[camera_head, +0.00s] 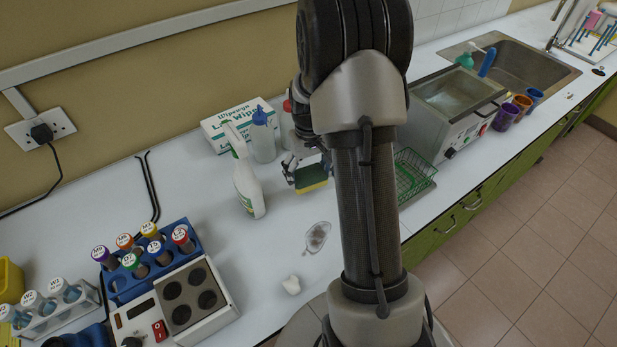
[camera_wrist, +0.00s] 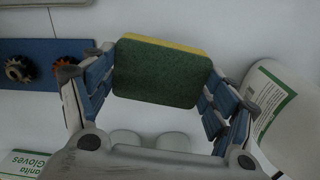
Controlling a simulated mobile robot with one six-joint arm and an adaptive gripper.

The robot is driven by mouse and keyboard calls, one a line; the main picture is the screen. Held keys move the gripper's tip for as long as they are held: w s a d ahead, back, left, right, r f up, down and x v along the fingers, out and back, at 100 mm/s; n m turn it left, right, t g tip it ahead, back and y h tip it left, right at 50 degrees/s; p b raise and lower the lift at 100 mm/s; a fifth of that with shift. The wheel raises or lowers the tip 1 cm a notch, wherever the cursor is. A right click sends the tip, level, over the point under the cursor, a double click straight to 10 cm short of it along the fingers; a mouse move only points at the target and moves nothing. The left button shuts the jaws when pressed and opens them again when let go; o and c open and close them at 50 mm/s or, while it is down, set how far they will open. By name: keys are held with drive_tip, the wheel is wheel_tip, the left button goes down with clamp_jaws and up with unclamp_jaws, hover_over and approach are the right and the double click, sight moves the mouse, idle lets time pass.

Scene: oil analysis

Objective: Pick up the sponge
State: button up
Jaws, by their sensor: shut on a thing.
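The sponge (camera_wrist: 158,72) has a dark green scouring side and a yellow edge. In the wrist view my gripper (camera_wrist: 158,78) is shut on it, with a blue-padded finger at each short end. The green side faces the wrist camera. In the head view the sponge (camera_head: 311,178) shows just left of my arm, between the white spray bottle and the green wire basket. My gripper (camera_head: 303,172) is partly hidden there behind my arm. I cannot tell for sure whether the sponge touches the counter.
A white spray bottle (camera_head: 246,180), a blue-capped bottle (camera_head: 262,138) and a wipes box (camera_head: 228,124) stand close to the left. The green wire basket (camera_head: 414,172) and a water bath (camera_head: 452,112) are to the right. A watch glass (camera_head: 317,236) lies in front.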

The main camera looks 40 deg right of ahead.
sight(309, 175)
wheel_tip(309, 175, up, 16)
drive_tip(key=p, duration=0.4)
drive_tip(key=shift+r, duration=0.2)
